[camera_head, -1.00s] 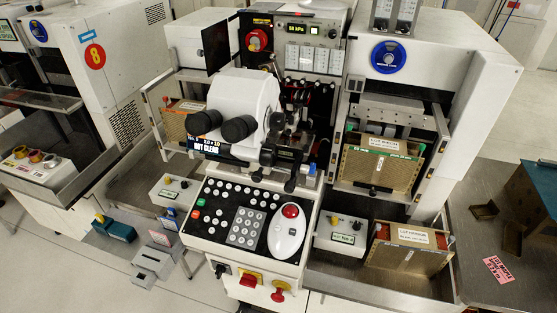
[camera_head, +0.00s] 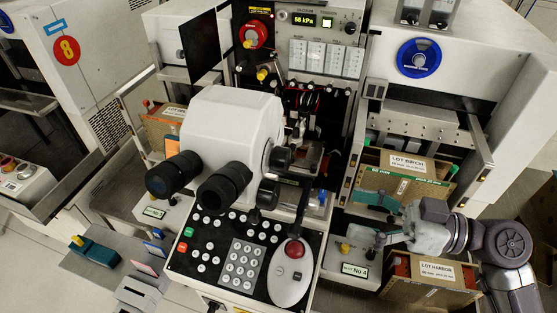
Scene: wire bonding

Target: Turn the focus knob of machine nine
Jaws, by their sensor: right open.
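The machine in the middle carries a white microscope head (camera_head: 232,122) with two black eyepieces; no number nine shows on it. Dark round knobs sit on the right side of the head, an upper knob (camera_head: 281,158) and a lower knob (camera_head: 268,194). I cannot tell from markings which is the focus knob. My right gripper (camera_head: 373,222) comes in from the right, its fingers apart and empty. It is to the right of the knobs, clear of them, above the small control box and in front of the LOT BIRCH magazine. My left gripper is out of view.
The keypad panel (camera_head: 207,247) with a white red-topped trackball unit (camera_head: 292,275) lies below the microscope. The LOT BIRCH magazine (camera_head: 405,180) and LOT HARBOR magazine (camera_head: 432,292) stand at right. Machine eight (camera_head: 80,60) stands at left.

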